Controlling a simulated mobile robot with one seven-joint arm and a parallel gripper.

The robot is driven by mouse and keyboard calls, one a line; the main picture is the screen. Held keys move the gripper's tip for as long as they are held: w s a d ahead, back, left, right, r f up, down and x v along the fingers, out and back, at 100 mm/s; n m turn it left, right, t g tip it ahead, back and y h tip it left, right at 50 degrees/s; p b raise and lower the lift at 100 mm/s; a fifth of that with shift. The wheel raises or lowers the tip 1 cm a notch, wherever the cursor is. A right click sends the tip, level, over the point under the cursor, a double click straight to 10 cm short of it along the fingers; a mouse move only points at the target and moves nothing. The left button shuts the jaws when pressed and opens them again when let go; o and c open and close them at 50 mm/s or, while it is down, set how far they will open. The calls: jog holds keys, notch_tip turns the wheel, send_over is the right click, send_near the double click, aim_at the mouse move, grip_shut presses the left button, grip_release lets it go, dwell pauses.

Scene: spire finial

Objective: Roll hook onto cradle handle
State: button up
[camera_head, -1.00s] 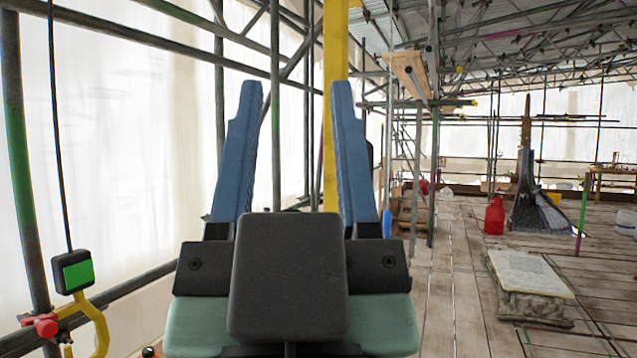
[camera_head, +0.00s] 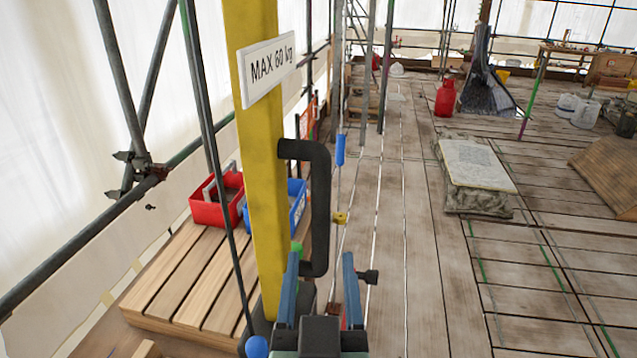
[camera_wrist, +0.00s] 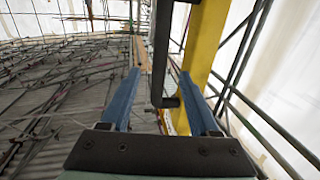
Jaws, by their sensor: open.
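A black D-shaped handle (camera_head: 320,205) is fixed to the side of a yellow post (camera_head: 262,180). I cannot tell whether this is the cradle handle. My gripper (camera_head: 320,256) has two blue fingers, open, at the handle's lower end. In the wrist view the black handle bar (camera_wrist: 161,60) shows between the spread fingers (camera_wrist: 160,74), beside the yellow post (camera_wrist: 203,45). No grip on it shows. A small yellow piece (camera_head: 340,218) and a blue cylinder (camera_head: 340,150) hang on a thin line behind the handle. I cannot make out a clear hook.
A white sign (camera_head: 268,70) reading MAX 60 kg is on the post. Red (camera_head: 208,205) and blue (camera_head: 298,205) bins stand on a slatted wooden platform (camera_head: 165,285). A dark cable with a blue ball (camera_head: 256,346) hangs left. The plank floor (camera_head: 400,260) right is mostly open.

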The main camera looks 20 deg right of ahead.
aim_at(321, 209)
jog(key=p+x, duration=0.2)
jog(key=x, duration=0.9)
jog(key=shift+w+r, duration=0.15)
jog(key=shift+w, duration=0.05)
jog(key=shift+w+d, duration=0.25)
jog(key=shift+w, duration=0.2)
grip_shut()
dwell(0.9)
